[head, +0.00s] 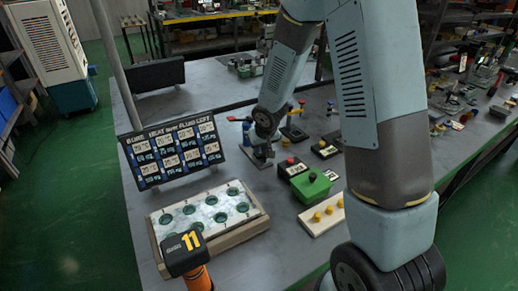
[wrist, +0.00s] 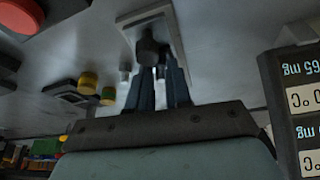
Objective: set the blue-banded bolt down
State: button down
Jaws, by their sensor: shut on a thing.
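My gripper (wrist: 162,88) is shut on a dark grey, round-ended piece (wrist: 148,46), taken to be the bolt; it shows between the fingers in the wrist view. Its blue band cannot be made out. Behind it is a pale-rimmed plate (wrist: 125,20); whether the bolt touches it I cannot tell. In the head view my gripper (head: 262,154) is low over the grey bench, right of the black sign board, and the bolt is too small to tell there.
A pale tray with several green round recesses (head: 251,192) lies at the front left, below the sign board (head: 172,152). A green block (head: 311,187) and a pale strip with yellow knobs (head: 308,219) stand to the right. A black-capped orange post (head: 184,254) rises in front.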

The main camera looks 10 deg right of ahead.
jog(key=c, duration=1)
grip_release()
jog(key=shift+f, duration=0.1)
jog(key=s+d+r+m+h, duration=0.1)
jog(key=s+d+r, duration=0.2)
jog(key=s+r, duration=0.35)
jog(key=s+d+r, duration=0.3)
jog(key=r, duration=0.7)
jog(key=s+d+r+m+h, duration=0.1)
jog(key=s+d+r, duration=0.25)
jog(key=r, duration=0.45)
jog(key=shift+m+t+y, duration=0.4)
jog(key=shift+t+y, duration=0.1)
jog(key=shift+t, duration=0.1)
jog(key=s+d+r, duration=0.1)
jog(key=s+r, duration=0.1)
jog(key=s, duration=0.3)
jog(key=s+d+r, duration=0.1)
jog(key=s+r, duration=0.1)
jog(key=s, duration=0.3)
jog(key=s+d+r, duration=0.1)
jog(key=s+r, duration=0.1)
jog(key=s, duration=0.3)
jog(key=shift+s+d+r, duration=0.3)
jog(key=shift+d, duration=0.05)
